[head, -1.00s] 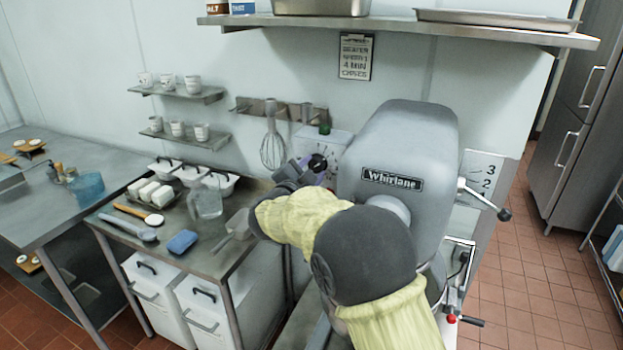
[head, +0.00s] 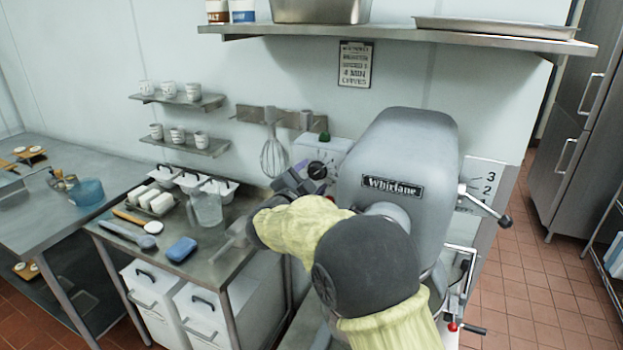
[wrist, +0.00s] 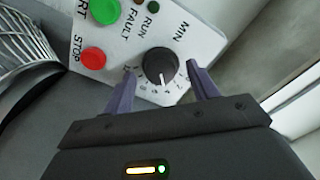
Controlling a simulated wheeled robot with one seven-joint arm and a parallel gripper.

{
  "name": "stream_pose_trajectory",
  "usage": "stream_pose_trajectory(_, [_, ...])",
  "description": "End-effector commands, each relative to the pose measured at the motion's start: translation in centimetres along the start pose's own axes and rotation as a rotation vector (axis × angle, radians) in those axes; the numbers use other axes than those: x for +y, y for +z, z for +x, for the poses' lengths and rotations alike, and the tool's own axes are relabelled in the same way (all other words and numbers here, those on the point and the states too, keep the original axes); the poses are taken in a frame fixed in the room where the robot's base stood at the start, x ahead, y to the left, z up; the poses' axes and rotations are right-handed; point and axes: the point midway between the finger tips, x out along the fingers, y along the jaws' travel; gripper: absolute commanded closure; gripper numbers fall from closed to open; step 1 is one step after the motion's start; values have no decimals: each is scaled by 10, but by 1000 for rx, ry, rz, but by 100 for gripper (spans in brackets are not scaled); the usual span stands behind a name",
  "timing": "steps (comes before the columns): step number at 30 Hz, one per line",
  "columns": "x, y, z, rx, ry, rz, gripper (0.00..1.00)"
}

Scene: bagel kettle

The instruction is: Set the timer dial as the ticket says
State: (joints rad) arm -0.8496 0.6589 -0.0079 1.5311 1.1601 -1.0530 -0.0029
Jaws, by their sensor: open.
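The timer dial (wrist: 159,66) is a black knob on a light control panel (wrist: 185,35), with a number scale around it and the word MIN beside it. My gripper (wrist: 160,80) is open, with one purple finger on each side of the dial; I cannot tell whether they touch it. The dial also shows in the head view (head: 317,169), just beyond my gripper (head: 312,182). The ticket (head: 355,64) hangs on the wall under the shelf; its larger lines seem to read 4 MIN, the rest is too small to read surely.
A green START button (wrist: 105,10) and a red STOP button (wrist: 93,58) are on the same panel, near the left finger. The grey Whirlane mixer (head: 405,150) stands right of the panel. A whisk (head: 273,155) hangs on the wall to the left.

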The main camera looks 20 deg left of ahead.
Motion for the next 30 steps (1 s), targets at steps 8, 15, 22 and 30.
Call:
stream_pose_trajectory(8, [1,3,-46,-3,-3,1,41])
stream_pose_trajectory(15, [1,2,-94,-2,-3,3,41])
stream_pose_trajectory(22, [1,2,-139,-2,-3,1,41])
stream_pose_trajectory(30, [1,0,-167,0,-1,1,41])
